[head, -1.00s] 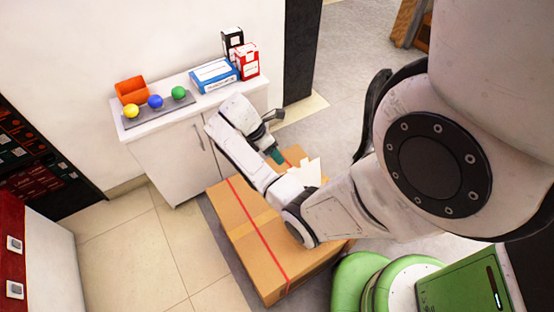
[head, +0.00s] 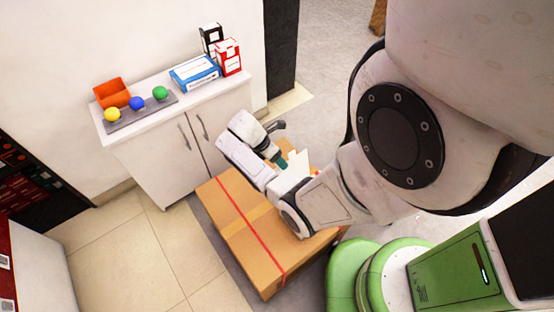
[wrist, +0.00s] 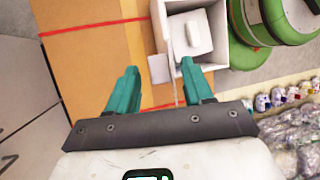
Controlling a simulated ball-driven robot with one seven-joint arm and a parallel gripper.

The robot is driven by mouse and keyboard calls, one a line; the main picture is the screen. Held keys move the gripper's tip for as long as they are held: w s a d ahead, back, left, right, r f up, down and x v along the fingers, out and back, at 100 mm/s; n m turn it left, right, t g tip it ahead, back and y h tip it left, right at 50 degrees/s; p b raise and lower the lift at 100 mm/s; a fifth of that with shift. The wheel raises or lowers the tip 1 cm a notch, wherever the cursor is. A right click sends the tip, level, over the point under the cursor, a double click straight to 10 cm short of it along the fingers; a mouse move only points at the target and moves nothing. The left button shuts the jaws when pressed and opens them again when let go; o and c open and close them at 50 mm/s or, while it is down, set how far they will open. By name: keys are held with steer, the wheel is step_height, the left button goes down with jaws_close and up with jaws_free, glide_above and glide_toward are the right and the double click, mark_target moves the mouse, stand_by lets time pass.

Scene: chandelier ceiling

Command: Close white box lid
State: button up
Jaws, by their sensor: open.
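The white box (wrist: 206,14) stands on the brown carton (wrist: 100,70) in the wrist view. It is open at the top and a small white block-like item (wrist: 193,35) shows inside. A thin pale panel edge (wrist: 172,60) runs from the box toward my fingers and may be its lid, seen edge-on. In the head view white pointed panels (head: 298,166) stick up behind my arm, which hides the rest of the box. My gripper (wrist: 160,84) is open, its teal fingers on either side of the thin edge, apparently empty. It also shows in the head view (head: 282,160).
The carton has red straps. A white cabinet (head: 150,155) behind it holds an orange bin (head: 112,94), coloured balls, a blue-white box (head: 195,73) and a red box (head: 229,58). Tiled floor (head: 120,250) is free at the left. Bagged goods (wrist: 295,135) lie at right in the wrist view.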

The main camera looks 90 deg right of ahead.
steer(key=shift+c, duration=0.2)
jaws_close()
stand_by(0.3)
